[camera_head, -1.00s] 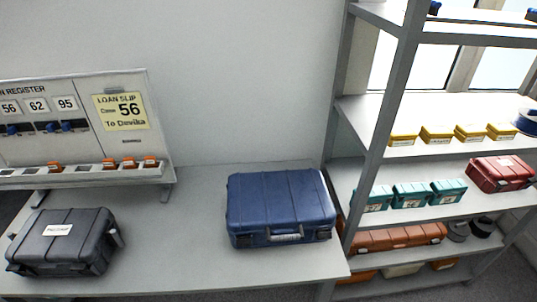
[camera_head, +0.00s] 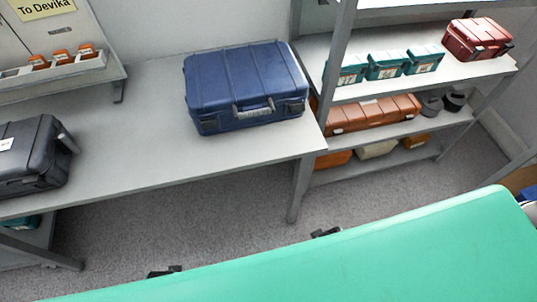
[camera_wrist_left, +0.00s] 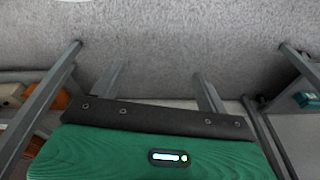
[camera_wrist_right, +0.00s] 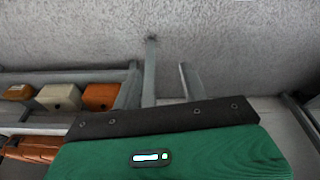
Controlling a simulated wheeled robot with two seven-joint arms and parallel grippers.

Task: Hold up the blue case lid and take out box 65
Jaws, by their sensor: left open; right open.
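The blue case (camera_head: 247,84) lies flat on the grey table near its right end. Its lid is shut, and its handle and latches face the front edge. Box 65 is not visible in any view. Small dark tips of my left gripper (camera_head: 165,271) and right gripper (camera_head: 326,232) show low in the head view, over the floor and in front of the table, well apart from the case. In the left wrist view my left gripper (camera_wrist_left: 158,86) has its fingers apart with nothing between them. In the right wrist view my right gripper (camera_wrist_right: 160,84) is also open and empty.
A black case (camera_head: 30,158) lies at the table's left, below the register board (camera_head: 60,68). The table (camera_head: 150,150) is bare between the cases. A shelf rack on the right holds teal boxes (camera_head: 385,66), a red case (camera_head: 478,38) and an orange case (camera_head: 372,113).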

